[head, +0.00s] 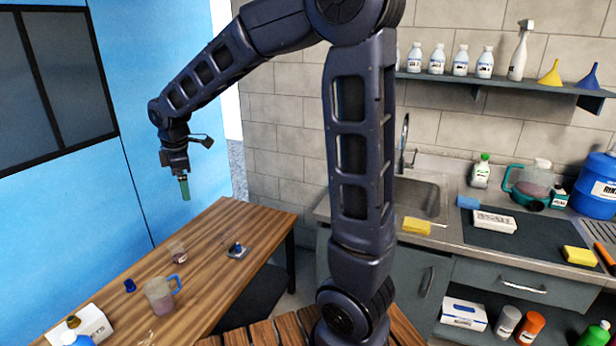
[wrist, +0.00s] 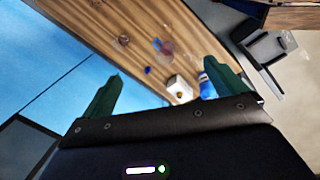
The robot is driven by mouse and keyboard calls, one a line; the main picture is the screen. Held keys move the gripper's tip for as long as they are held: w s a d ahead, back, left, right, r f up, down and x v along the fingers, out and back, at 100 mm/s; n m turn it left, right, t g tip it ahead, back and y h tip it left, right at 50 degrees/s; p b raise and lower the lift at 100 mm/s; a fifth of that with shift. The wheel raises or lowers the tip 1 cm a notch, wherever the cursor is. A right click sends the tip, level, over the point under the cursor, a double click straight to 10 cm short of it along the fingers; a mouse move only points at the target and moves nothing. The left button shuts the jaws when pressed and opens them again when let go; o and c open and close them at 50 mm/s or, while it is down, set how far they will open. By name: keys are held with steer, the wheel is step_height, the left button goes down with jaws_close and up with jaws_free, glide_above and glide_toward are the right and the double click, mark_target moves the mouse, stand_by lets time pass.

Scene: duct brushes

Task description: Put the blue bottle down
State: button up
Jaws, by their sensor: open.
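My gripper (head: 185,192) hangs in the air above the far left part of the wooden table, pointing down. In the wrist view its two green fingers are spread wide with nothing between them (wrist: 163,72). A blue bottle (head: 78,340) stands at the near left of the table, cut off by the bottom edge of the head view. What looks like the same blue bottle (wrist: 208,90) shows in the wrist view beside the right finger, which partly hides it. The bottle is well apart from the gripper.
The wooden table (head: 215,225) holds a white box (head: 92,322), a clear jug (head: 160,296), a small jar (head: 177,253), a blue cap (head: 130,286) and a small metal plate (head: 238,252). A blue wall stands left. A sink counter (head: 450,240) is at right.

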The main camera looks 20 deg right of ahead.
steer(key=s+d+r+m, duration=0.2)
steer(key=d+m, duration=0.1)
steer(key=d, duration=0.4)
steer(key=s+d+r+m+t, duration=0.1)
steer(key=s+d+r+m, duration=0.1)
steer(key=s+d+m, duration=0.3)
steer(key=d+r+m, duration=0.1)
steer(key=d+m, duration=0.1)
steer(key=d, duration=0.6)
steer(key=s+d+f+m+t, duration=0.1)
steer(key=s+d+m, duration=0.8)
steer(key=s+d, duration=0.2)
steer(key=shift+s+d, duration=0.3)
steer(key=shift+s, duration=0.3)
